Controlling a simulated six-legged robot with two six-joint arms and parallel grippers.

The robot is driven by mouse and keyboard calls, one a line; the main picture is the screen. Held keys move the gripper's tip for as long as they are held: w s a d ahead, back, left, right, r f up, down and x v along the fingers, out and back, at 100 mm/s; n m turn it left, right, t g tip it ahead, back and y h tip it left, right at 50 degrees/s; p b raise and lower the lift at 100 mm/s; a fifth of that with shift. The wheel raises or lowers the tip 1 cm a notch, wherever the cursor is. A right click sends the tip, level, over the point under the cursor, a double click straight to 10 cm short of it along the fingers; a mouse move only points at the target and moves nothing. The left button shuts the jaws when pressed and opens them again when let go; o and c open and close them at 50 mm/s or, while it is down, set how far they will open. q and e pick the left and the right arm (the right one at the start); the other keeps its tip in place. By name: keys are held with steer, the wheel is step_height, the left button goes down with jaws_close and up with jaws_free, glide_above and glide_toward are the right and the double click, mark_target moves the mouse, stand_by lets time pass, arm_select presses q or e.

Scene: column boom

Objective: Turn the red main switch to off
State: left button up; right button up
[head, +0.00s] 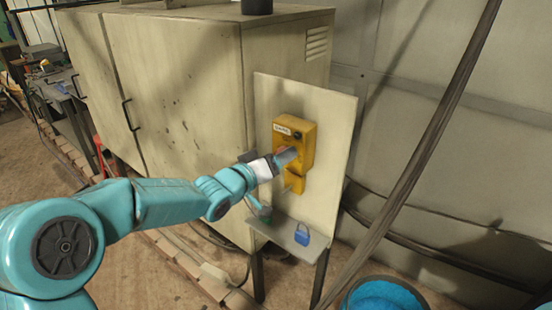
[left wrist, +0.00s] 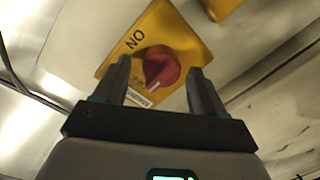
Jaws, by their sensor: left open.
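The yellow switch box (head: 304,133) is mounted on an upright pale panel (head: 335,125). In the left wrist view its yellow face (left wrist: 175,28) carries a round red switch (left wrist: 162,66) with letters reading "NO" beside it. The switch's white mark points down-left, close to a small white label (left wrist: 139,98) whose text is too small to read. My left gripper (head: 288,156) is at the front of the box and hides most of the switch in the head view. Its open fingers (left wrist: 160,68) stand on either side of the switch; I cannot tell whether they touch it. My right gripper is out of view.
A blue padlock (head: 302,236) sits on a small shelf (head: 283,229) below the box. A large pale cabinet (head: 185,100) stands behind the panel. A slanting dark pole (head: 425,150) is to the right, with a blue-filled tub (head: 385,297) at the bottom.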

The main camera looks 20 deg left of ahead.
arm_select(q)
steer(key=shift+s, duration=0.1)
steer(key=b+v, duration=0.2)
steer(key=v, duration=1.4)
steer(key=shift+s, duration=0.1)
